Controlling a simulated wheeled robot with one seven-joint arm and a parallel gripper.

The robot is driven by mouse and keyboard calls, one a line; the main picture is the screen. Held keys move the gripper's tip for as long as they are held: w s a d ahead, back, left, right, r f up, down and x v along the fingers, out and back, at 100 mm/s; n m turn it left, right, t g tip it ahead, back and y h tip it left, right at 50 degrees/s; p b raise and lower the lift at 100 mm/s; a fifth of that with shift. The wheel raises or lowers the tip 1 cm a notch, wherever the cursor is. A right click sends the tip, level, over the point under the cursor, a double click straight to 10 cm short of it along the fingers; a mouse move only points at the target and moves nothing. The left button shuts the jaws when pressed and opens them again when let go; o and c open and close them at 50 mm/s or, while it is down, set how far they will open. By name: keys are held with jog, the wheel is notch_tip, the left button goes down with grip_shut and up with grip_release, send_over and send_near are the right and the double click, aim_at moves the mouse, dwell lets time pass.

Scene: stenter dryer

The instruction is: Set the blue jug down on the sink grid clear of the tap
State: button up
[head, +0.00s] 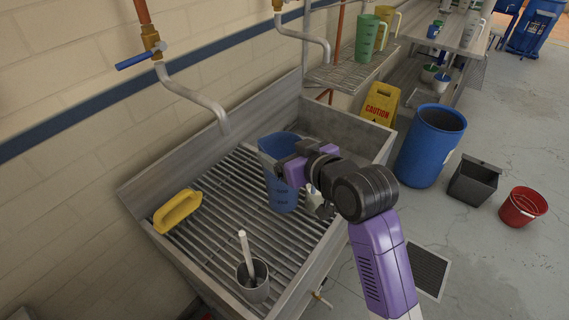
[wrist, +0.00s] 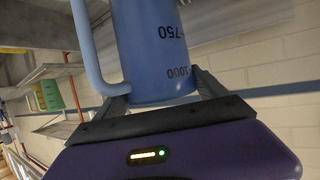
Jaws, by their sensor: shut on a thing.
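The blue jug (head: 283,190) is in my gripper, over the right middle part of the sink grid (head: 215,187). In the wrist view the jug (wrist: 150,45) shows large, with its handle at the left and the marks 750 and 1000 upside down. My gripper (head: 290,168) is shut on the jug; its fingers (wrist: 160,88) lie on both sides of the jug's body. I cannot tell whether the jug's base touches the grid. The tap spout (head: 208,105) ends to the left of the jug and higher, apart from it in the head view.
A yellow brush-like block (head: 178,211) lies on the grid at the left. A metal cup (head: 253,283) with a white-handled tool stands at the front. A second tap (head: 310,40) hangs above the sink's back right. A blue barrel (head: 430,145) stands beyond the sink.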

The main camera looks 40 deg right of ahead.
jog(key=shift+f, duration=2.35)
jog(key=o, duration=2)
jog(key=shift+p+v, duration=0.7)
jog(key=shift+v, duration=5.4)
